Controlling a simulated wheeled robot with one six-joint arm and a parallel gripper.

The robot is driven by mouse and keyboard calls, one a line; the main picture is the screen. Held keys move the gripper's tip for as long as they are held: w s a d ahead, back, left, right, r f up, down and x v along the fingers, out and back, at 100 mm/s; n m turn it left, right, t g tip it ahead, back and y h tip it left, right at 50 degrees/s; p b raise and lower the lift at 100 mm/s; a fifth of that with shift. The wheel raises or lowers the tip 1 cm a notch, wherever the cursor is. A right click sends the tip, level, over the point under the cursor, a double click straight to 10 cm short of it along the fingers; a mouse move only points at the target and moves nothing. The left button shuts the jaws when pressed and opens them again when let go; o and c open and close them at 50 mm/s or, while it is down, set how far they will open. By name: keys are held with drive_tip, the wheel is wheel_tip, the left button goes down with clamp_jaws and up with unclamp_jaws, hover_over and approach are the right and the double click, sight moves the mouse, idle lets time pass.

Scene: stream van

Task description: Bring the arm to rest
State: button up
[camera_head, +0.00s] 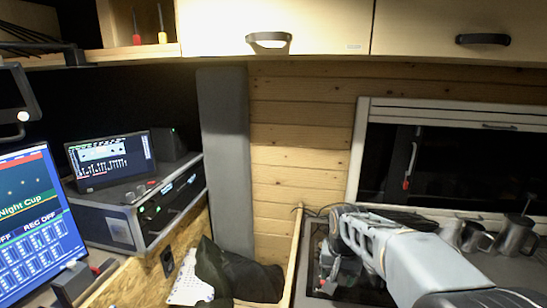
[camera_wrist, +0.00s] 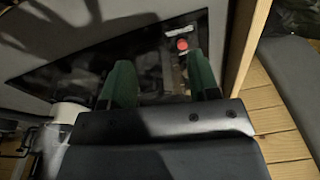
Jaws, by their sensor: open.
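My arm reaches in from the lower right of the head view, over the counter below the window. My gripper (camera_wrist: 160,82) shows in the wrist view, its two green-padded fingers spread apart with nothing held between them. Beyond the fingers lies a dark glossy panel (camera_wrist: 75,75) with a small red knob (camera_wrist: 182,45). In the head view the arm's wrist end hangs low beside a wooden edge, and the fingertips cannot be made out there.
Metal mugs (camera_head: 514,236) stand on the counter at right. An upright wooden board (camera_head: 293,262) borders the counter's left side. A dark cloth (camera_head: 238,272) lies left of it. A rack case (camera_head: 150,205) and a monitor (camera_head: 35,225) stand at far left. Cabinets (camera_head: 470,25) hang above.

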drive_tip(key=s+n+t, duration=0.2)
drive_tip(key=s+n, duration=0.1)
drive_tip(key=s, duration=1.1)
drive_tip(key=shift+s+r+n, duration=0.35)
drive_tip(key=shift+r+n, duration=0.05)
drive_tip(key=shift+r+t, duration=0.4)
drive_tip(key=shift+r, duration=0.1)
drive_tip(key=shift+c, duration=0.4)
